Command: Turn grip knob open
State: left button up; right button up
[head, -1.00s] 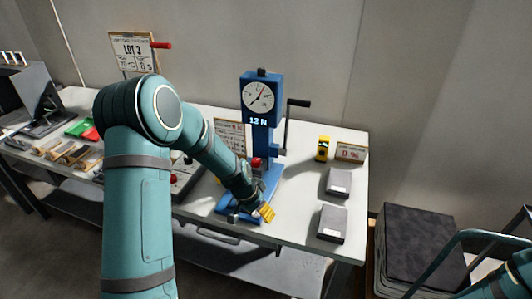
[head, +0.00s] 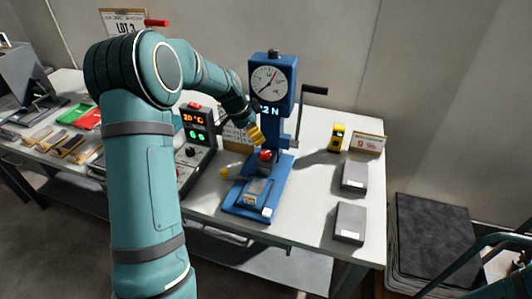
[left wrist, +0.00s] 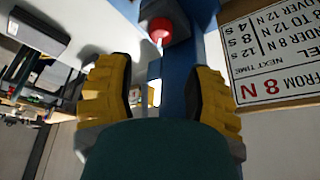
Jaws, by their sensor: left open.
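A blue test stand (head: 275,124) with a round dial and a "12 N"-type readout, partly covered, stands on the white table. A red part (head: 265,155) sits low on its column, above the blue base; a red rounded end also shows in the left wrist view (left wrist: 160,29). I cannot tell which is the grip knob. My left gripper (head: 256,135), with yellow fingers, is open and empty before the column, just above the red part. The fingers also show in the left wrist view (left wrist: 158,90). My right gripper is not visible.
Grey boxes (head: 350,222) and a yellow device (head: 337,137) are on the right. A printed sign (left wrist: 275,50) is close beside the column.

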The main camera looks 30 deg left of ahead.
aim_at(265, 153)
pick_arm(q)
jog(key=b+x, duration=0.1)
jog(key=x, duration=0.9)
jog(key=shift+w+f, duration=0.15)
jog(key=shift+f, duration=0.05)
grip_shut()
